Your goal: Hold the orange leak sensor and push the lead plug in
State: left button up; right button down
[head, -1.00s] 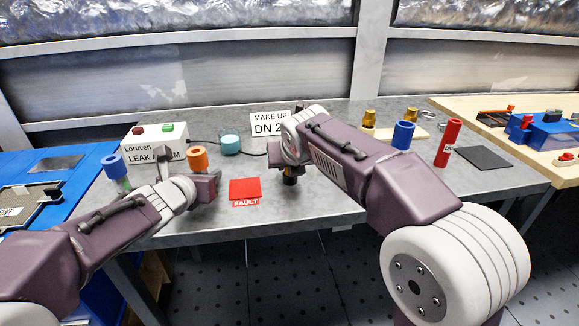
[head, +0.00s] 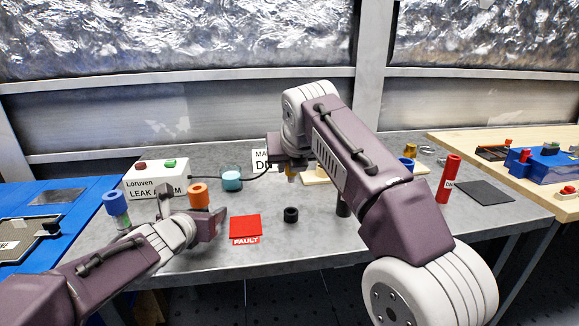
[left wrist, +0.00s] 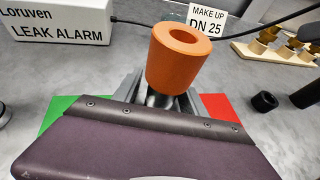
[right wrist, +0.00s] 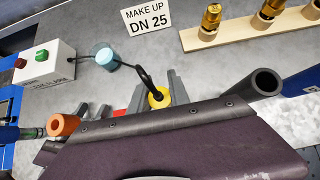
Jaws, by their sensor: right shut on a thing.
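The orange leak sensor (head: 198,197) stands upright, and its thick orange ring top shows large in the left wrist view (left wrist: 176,62). My left gripper (head: 188,208) has its fingers apart, one on each side of the sensor below its top; the sensor hides part of the gap. The yellow lead plug (right wrist: 158,97) with a black lead is between the fingers of my right gripper (right wrist: 160,95), which is shut on it. In the head view the plug (head: 291,175) hangs under my right gripper, right of the sensor and apart from it.
The leak alarm box (head: 157,179) stands at the back left, beside a teal-topped round thing (head: 231,178). A red FAULT card (head: 245,226) and a black ring (head: 291,214) lie in front. A wooden rack with brass fittings (right wrist: 212,18) and a red cylinder (head: 449,178) are to the right.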

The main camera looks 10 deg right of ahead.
aim_at(201, 208)
dwell(0.3)
pick_arm(q)
jog(key=v, duration=0.7)
jog(key=shift+s+r, duration=0.15)
jog(key=shift+s, duration=0.1)
